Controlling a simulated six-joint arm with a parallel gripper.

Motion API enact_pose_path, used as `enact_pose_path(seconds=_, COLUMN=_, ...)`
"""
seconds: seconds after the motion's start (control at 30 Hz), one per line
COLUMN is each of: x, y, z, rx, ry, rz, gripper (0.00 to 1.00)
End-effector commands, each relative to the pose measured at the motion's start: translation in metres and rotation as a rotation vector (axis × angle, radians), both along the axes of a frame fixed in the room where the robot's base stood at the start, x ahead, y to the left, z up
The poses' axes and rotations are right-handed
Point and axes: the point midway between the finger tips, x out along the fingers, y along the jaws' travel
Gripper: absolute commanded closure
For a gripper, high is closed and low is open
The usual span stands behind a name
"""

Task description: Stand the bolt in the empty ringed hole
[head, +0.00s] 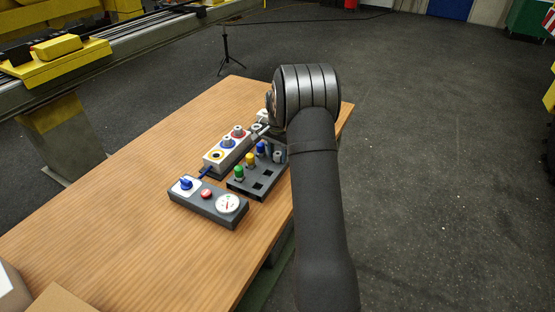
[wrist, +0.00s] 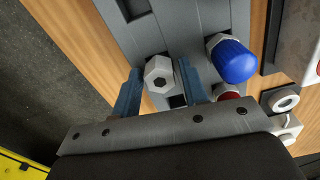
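The fingers are apart, with a small gap visible on the right side of the bolt. In the head view my gripper is hidden behind my arm. A grey bolt (head: 278,156) shows there at the right end of the dark tray (head: 240,186). The white block (head: 212,166) has a yellow-ringed hole (head: 217,155) that looks empty. Its blue-ringed and red-ringed places hold grey pieces.
Blue (head: 261,147), yellow (head: 250,159) and green (head: 239,172) bolts stand in the tray. The blue-headed bolt (wrist: 233,61) is close to my right finger in the wrist view. A control box (head: 208,203) lies in front.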

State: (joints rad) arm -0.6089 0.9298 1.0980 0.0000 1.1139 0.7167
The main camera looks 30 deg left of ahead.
Motion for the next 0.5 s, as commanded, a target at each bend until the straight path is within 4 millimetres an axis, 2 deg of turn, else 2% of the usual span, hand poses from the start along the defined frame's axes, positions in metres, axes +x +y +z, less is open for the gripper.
enact_pose_path(seconds=0.1, x=0.0, y=0.0, z=0.0001, rx=0.0, ry=0.0, rz=0.0, gripper=0.6)
enact_pose_path(seconds=0.3, x=0.0, y=0.0, z=0.0002, rx=0.0, ry=0.0, rz=0.0, gripper=0.95)
enact_pose_path(seconds=0.5, x=0.0004, y=0.0004, z=0.0064, rx=0.002, ry=-0.002, rz=0.0, gripper=0.95)
